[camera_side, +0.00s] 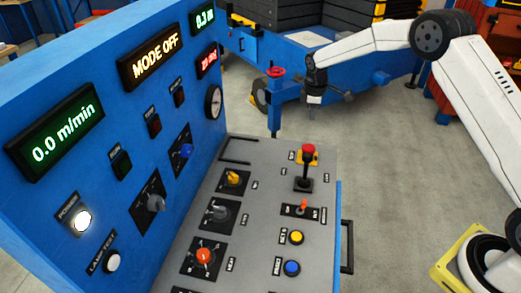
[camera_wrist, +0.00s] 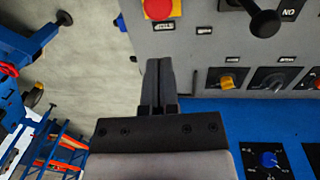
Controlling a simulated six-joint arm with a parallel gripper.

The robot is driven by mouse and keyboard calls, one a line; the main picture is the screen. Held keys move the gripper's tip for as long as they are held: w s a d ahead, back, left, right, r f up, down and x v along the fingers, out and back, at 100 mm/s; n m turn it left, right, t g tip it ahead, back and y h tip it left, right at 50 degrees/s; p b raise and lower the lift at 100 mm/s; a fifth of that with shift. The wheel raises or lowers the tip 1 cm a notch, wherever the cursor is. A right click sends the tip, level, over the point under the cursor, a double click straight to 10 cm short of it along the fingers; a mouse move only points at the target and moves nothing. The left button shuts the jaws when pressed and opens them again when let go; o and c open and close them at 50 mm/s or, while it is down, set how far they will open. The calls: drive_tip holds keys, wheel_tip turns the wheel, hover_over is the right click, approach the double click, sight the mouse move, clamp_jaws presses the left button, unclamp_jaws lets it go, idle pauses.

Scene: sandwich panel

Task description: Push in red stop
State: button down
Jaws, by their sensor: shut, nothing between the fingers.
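The red stop (camera_side: 308,149) is a red mushroom button on a yellow plate at the far end of the grey sloping panel (camera_side: 262,205). It also shows in the wrist view, at the top edge (camera_wrist: 157,8), partly cut off, with its yellow plate around it. My gripper (camera_side: 314,100) is shut and empty, pointing down, and appears above and behind the red stop in the side view. In the wrist view my gripper's fingers (camera_wrist: 158,64) lie together below the stop in the picture, apart from it, over the panel's edge.
A black joystick (camera_side: 304,172) stands close in front of the stop; its ball (camera_wrist: 265,22) shows in the wrist view. A yellow knob (camera_side: 233,178), a yellow button (camera_side: 296,237) and a blue button (camera_side: 292,268) share the panel. The blue upright display wall (camera_side: 100,150) rises at left.

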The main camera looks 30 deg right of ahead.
sight(309, 148)
drive_tip(key=f, duration=0.8)
drive_tip(key=d+f, duration=0.1)
drive_tip(key=f, duration=0.3)
drive_tip(key=shift+w+f, duration=0.35)
drive_tip(key=shift+w, duration=0.05)
drive_tip(key=shift+f, duration=0.15)
drive_tip(key=shift+d+f, duration=0.1)
drive_tip(key=shift+f, duration=0.6)
drive_tip(key=shift+s+f, duration=0.15)
drive_tip(key=shift+f, duration=0.4)
drive_tip(key=shift+r, duration=0.8)
wheel_tip(309, 148, up, 14)
drive_tip(key=a, duration=0.1)
drive_tip(key=shift+s+a+f, duration=0.15)
drive_tip(key=shift+s+f, duration=0.05)
drive_tip(key=shift+s, duration=0.05)
